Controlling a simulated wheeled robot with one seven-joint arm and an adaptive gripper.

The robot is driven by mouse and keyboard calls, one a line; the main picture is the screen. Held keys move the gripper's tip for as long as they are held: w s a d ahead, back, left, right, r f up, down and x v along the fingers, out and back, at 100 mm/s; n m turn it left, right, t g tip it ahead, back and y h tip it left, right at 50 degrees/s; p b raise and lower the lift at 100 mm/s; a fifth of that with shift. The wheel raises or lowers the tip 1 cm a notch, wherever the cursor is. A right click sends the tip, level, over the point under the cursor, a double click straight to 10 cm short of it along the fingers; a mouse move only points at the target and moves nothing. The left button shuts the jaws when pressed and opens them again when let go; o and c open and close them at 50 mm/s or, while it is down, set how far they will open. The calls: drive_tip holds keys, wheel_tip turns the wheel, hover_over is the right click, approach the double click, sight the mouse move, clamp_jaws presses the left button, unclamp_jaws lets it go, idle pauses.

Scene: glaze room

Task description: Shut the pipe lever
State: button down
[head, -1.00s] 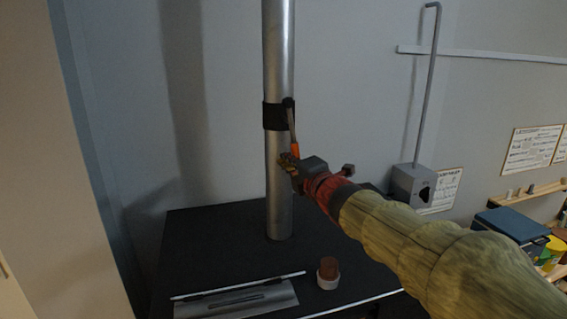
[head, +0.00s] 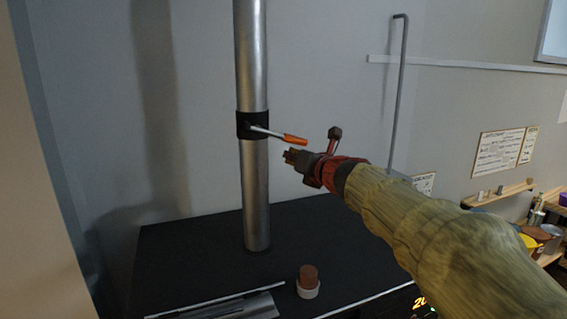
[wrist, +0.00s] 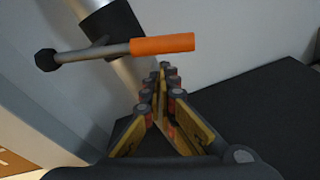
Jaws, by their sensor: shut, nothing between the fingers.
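The pipe lever (head: 282,136) has a grey rod and an orange grip. It sticks out to the right from a black collar (head: 245,125) on the upright metal pipe (head: 256,190), tilted slightly down. In the wrist view the lever (wrist: 163,44) lies across the upper part, its orange end to the right and a dark knob at the left. My gripper (head: 289,156) is shut and empty, just below and right of the orange grip. In the wrist view its fingertips (wrist: 166,82) are together below the grip and look apart from it.
The pipe stands on a black table (head: 190,255). A brown-topped white jar (head: 308,283) and a flat metal piece (head: 225,307) sit near its front. A thin bent rod (head: 398,100) rises behind my arm. A shelf with containers is at the right.

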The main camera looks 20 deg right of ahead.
drive_tip(key=shift+d+r+n+h, duration=0.2)
drive_tip(key=shift+d+r+n, duration=0.35)
drive_tip(key=shift+r+n, duration=0.45)
drive_tip(key=shift+d+r+n+h, duration=0.2)
drive_tip(key=shift+d+r+n, duration=0.45)
drive_tip(key=shift+n, duration=0.55)
drive_tip(key=shift+a+r, duration=0.1)
drive_tip(key=b, duration=0.3)
approach(297, 142)
wheel_tip(297, 142, down, 4)
drive_tip(key=shift+s+r, duration=0.2)
drive_tip(key=shift+w, duration=0.1)
